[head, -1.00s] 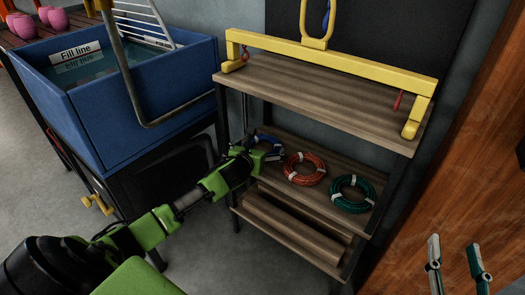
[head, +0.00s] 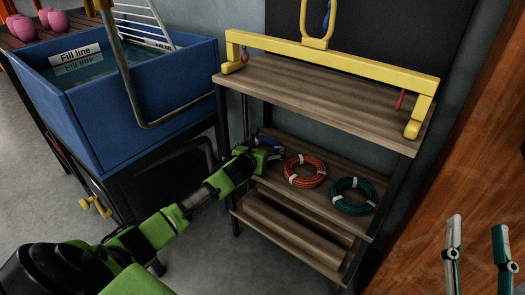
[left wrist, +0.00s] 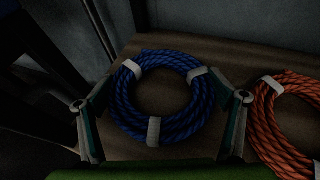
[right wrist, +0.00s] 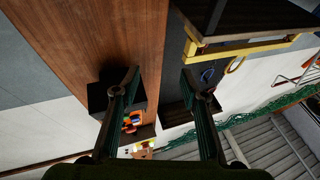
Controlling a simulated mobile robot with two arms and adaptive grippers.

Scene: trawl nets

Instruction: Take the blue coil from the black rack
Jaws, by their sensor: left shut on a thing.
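The black rack (head: 320,92) has a dark frame and wooden shelves. The blue coil (head: 266,141) lies at the left end of its middle shelf, partly hidden by my left gripper (head: 271,151). In the left wrist view the blue coil (left wrist: 153,131), with white bands, sits between the fingers of my left gripper (left wrist: 162,82). The fingers are shut on its outer sides, and the coil appears to rest on the shelf. My right gripper (head: 478,245) is at the lower right, away from the rack. It is open and empty in the right wrist view (right wrist: 160,75).
An orange coil (head: 292,180) lies close to the right of the blue one, with a green coil (head: 338,203) beyond it. A yellow spreader bar (head: 340,63) lies on the top shelf, above the coils. A blue tank (head: 140,105) stands left of the rack.

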